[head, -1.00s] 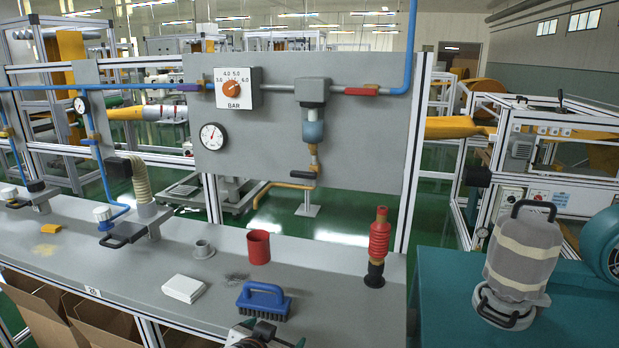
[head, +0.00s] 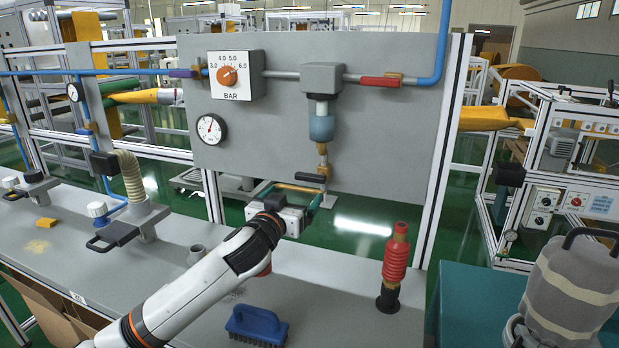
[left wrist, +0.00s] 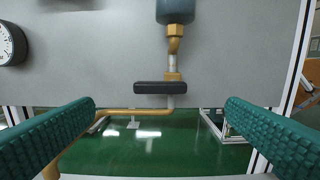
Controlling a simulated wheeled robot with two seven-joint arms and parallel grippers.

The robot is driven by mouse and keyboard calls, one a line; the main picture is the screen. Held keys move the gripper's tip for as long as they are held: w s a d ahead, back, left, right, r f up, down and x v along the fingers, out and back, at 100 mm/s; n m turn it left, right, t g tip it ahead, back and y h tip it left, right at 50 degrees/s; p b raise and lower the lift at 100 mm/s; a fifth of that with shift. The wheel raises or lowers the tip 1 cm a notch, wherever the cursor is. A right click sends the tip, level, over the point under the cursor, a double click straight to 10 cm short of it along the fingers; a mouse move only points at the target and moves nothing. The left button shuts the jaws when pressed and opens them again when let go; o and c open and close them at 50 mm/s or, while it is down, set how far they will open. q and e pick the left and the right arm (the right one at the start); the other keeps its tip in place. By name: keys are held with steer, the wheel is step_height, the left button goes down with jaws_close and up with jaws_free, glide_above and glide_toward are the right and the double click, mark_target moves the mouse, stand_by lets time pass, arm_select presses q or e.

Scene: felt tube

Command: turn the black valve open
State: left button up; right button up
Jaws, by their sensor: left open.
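The black valve handle (head: 311,178) is a short bar lying level under the filter bowl (head: 322,127) on the grey panel. It also shows in the left wrist view (left wrist: 161,87), on a brass and steel pipe. My left gripper (head: 294,198) is open just below and in front of the handle in the head view. In the left wrist view its two green ribbed fingers (left wrist: 160,135) stand wide apart, one on each side of the handle and lower in the picture. Nothing is between them in contact. My right gripper is not in view.
A gauge (head: 210,129) is on the panel. On the bench are a red bellows piece (head: 396,262) and a blue brush (head: 257,325).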

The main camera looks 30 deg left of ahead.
mark_target(309, 180)
arm_select(q)
steer(key=p+x, duration=0.1)
steer(key=x, duration=0.8)
steer(key=shift+w+a+f, duration=0.15)
steer(key=shift+w, duration=0.35)
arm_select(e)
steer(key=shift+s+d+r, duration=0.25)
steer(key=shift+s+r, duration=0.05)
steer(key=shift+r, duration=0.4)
arm_select(q)
steer(key=shift+c, duration=0.5)
steer(key=c, duration=0.9)
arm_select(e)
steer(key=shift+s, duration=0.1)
